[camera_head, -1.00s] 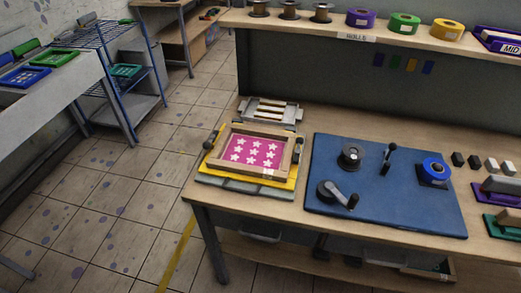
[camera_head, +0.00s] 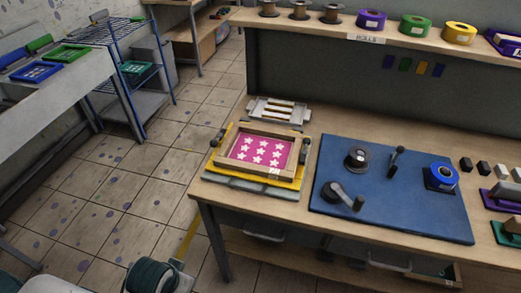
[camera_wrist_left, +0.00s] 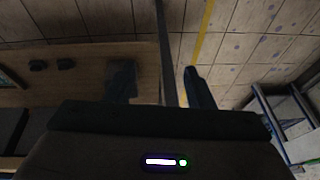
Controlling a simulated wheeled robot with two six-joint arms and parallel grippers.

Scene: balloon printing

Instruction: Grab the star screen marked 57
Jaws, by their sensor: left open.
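The star screen, a wooden frame (camera_head: 231,166) around a pink panel with several white stars (camera_head: 261,151), lies flat in a yellow holder (camera_head: 214,169) at the table's left end. A small pale tag sits on its front edge; its number is too small to read. My left gripper (camera_wrist_left: 160,86) is open and empty in the left wrist view, its two dark fingers apart above the table edge and floor. In the head view only a part of my left arm shows, at the bottom left, well short of the screen. My right gripper is not in view.
A blue board (camera_head: 390,205) with a crank, posts and a blue tape roll (camera_head: 440,175) lies right of the screen. A metal rack (camera_head: 275,111) stands behind it. Blue (camera_head: 37,72) and green (camera_head: 62,54) frames lie on the far-left bench. Tiled floor lies between.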

